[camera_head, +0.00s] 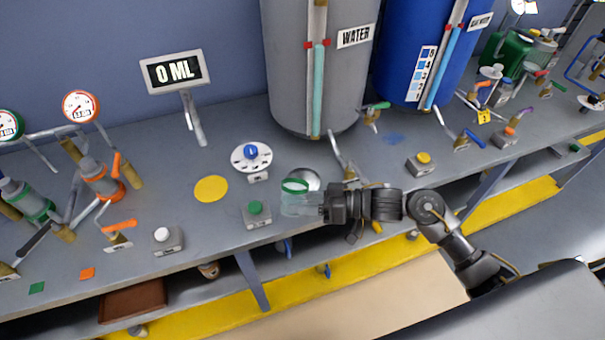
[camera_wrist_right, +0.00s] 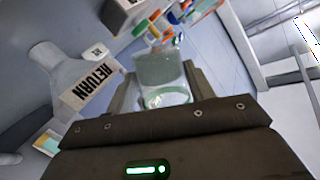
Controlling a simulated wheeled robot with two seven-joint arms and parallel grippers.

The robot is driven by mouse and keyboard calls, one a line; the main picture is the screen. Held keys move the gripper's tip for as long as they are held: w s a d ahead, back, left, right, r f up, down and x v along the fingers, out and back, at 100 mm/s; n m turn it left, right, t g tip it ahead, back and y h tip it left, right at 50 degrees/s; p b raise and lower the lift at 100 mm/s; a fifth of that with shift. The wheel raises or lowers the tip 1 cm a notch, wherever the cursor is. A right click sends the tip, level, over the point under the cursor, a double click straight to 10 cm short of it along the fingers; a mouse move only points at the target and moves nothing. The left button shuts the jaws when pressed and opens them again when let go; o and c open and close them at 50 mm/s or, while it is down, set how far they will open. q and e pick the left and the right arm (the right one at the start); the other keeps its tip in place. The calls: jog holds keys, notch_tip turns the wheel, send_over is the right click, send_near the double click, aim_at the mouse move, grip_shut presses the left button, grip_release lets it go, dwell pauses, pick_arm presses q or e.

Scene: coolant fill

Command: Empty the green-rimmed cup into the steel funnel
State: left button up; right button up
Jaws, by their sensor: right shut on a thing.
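The clear green-rimmed cup (camera_head: 297,202) is in my right gripper (camera_head: 323,206), which is shut on its side. The cup looks roughly upright in the head view, above the bench between the green button and the yellow-handled valve. In the right wrist view the cup (camera_wrist_right: 160,70) sits between the fingers, its green rim toward the camera. Its liquid level is hard to tell. A round steel opening, apparently the funnel (camera_head: 308,178), shows just behind the cup and is partly hidden by it. In the wrist view a grey funnel-shaped body (camera_wrist_right: 62,72) bears a RETURN label. My left gripper is out of view.
A display (camera_head: 173,72) reads 0 ML. The grey WATER tank (camera_head: 300,80) and blue tank (camera_head: 400,55) stand behind. A green button (camera_head: 256,209), a blue-knobbed dial (camera_head: 251,156) and a yellow disc (camera_head: 211,189) lie left of the cup. Valves crowd both sides.

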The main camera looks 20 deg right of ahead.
aim_at(307, 184)
jog(key=shift+w+r+b, duration=0.1)
jog(key=shift+r+b, duration=0.05)
jog(key=shift+b, duration=0.25)
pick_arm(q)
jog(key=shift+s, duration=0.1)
pick_arm(e)
jog(key=shift+d, duration=0.1)
jog(key=shift+w+d+r+m, duration=0.25)
jog(key=shift+w+m, duration=0.2)
jog(key=shift+m, duration=0.25)
jog(key=shift+w+d+r+m+y, duration=0.15)
jog(key=shift+r+m+y, duration=0.3)
jog(key=shift+m, duration=0.45)
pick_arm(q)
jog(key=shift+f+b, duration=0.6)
pick_arm(e)
jog(key=shift+f+m, duration=0.35)
jog(key=shift+m, duration=0.35)
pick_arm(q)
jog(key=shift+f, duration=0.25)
pick_arm(e)
jog(key=shift+w+r+m+y, duration=0.1)
jog(key=shift+r+m+y, duration=0.25)
jog(key=shift+m, duration=0.5)
jog(key=shift+r+m+y, duration=0.2)
jog(key=shift+r+m, duration=0.2)
jog(key=shift+m, duration=0.45)
dwell(0.6)
